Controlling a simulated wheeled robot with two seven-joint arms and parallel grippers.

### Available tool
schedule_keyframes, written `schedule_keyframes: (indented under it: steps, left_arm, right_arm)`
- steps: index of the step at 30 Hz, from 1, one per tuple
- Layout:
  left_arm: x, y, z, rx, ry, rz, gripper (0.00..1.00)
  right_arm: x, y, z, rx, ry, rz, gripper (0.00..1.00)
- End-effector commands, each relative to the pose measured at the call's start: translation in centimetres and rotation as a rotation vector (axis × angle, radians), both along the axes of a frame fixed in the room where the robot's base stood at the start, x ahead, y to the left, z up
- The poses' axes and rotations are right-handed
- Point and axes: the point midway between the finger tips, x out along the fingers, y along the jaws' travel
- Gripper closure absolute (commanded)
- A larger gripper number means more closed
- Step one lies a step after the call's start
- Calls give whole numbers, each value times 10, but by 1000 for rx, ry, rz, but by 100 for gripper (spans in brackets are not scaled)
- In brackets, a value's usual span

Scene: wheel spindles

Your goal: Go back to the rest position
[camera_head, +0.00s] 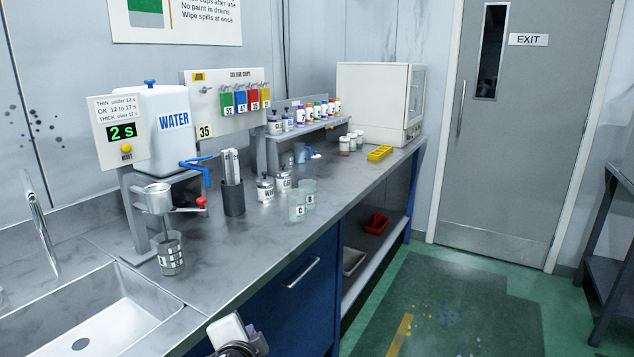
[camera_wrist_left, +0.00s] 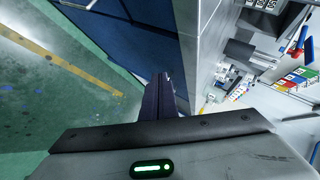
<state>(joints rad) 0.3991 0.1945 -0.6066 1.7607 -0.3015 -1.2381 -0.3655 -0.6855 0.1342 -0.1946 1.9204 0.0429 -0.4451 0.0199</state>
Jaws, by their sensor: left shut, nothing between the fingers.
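My left gripper (camera_head: 238,338) shows at the bottom of the head view, partly cut off by the frame edge. It is just in front of the bench's front edge, by the blue cabinet (camera_head: 288,300). In the left wrist view its dark fingers (camera_wrist_left: 162,92) are together with nothing between them. The steel bench top (camera_head: 240,250) lies beside it, and the green floor (camera_wrist_left: 60,110) shows on the other side. My right gripper is in no view.
The bench holds a sink (camera_head: 105,315), a metal cup on a stand (camera_head: 157,198), a beaker (camera_head: 170,255), a white WATER tank (camera_head: 165,125) and several jars. A shelf (camera_head: 320,128) carries small bottles. The green floor (camera_head: 440,310) before the door (camera_head: 525,130) is clear.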

Motion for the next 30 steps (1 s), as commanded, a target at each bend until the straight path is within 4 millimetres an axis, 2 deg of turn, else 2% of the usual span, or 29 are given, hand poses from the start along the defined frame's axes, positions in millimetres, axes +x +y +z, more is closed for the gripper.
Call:
schedule_keyframes:
  steps: [1, 3, 5, 6, 9, 12, 15, 18, 21, 24, 30]
  left_arm:
    - [-23, -5, -38, -85, 48, -3, 100]
    - [-51, -11, -78, -210, 95, 5, 100]
    - [-79, -14, -110, -314, 133, 23, 100]
    - [-98, -16, -128, -383, 156, 41, 100]
    - [-149, -14, -169, -547, 206, 106, 100]
    - [-201, -7, -200, -694, 243, 191, 100]
    - [-246, 3, -219, -809, 260, 280, 100]
    - [-280, 13, -229, -888, 266, 352, 100]
    - [-301, 21, -233, -932, 265, 398, 100]
    - [-309, 25, -235, -951, 261, 418, 100]
    - [-310, 25, -235, -953, 261, 421, 100]
  right_arm:
    - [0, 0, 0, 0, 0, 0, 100]
    - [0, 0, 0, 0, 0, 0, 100]
    - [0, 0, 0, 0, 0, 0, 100]
    - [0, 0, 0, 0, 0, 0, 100]
    - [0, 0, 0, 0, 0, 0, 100]
    - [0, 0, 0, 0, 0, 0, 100]
    - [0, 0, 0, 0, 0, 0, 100]
    - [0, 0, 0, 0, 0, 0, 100]
    - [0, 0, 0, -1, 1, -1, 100]
    - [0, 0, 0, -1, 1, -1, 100]
    - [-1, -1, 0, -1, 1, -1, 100]
